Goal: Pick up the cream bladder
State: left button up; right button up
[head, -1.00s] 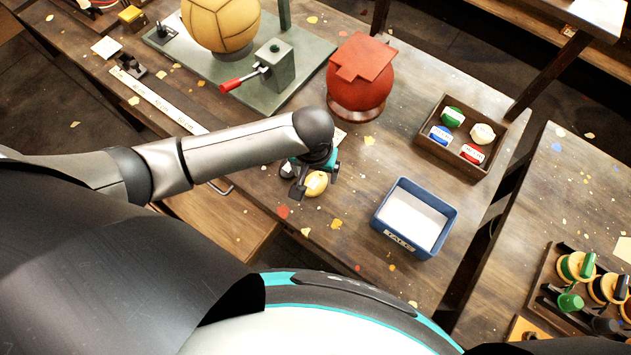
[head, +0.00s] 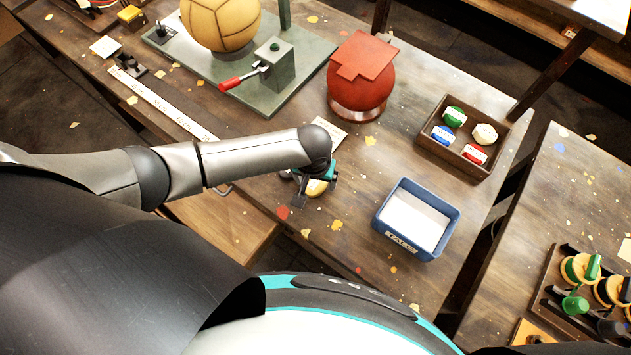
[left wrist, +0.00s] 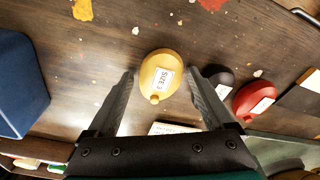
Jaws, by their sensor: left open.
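The cream bladder (left wrist: 158,80) is a rounded yellowish ball with a short nozzle and a white "SIZE 3" label. It lies on the wooden bench. In the head view only part of the bladder (head: 316,188) shows beneath my left gripper (head: 312,191). In the left wrist view my left gripper (left wrist: 162,78) is open, with one finger on each side of the bladder. I see no clear contact. My right gripper is not in view.
A red bladder (left wrist: 254,98) and a dark one (left wrist: 219,80) lie beside the right finger in the wrist view. A blue tray (head: 381,222) stands to the right, with a wooden box (head: 430,150) of small coloured items behind it. A red-draped ball (head: 358,92) stands behind.

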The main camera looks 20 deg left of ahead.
pick_arm(q)
jog(key=c, duration=1.2)
jog(key=shift+o, duration=0.2)
jog(key=shift+r, duration=0.1)
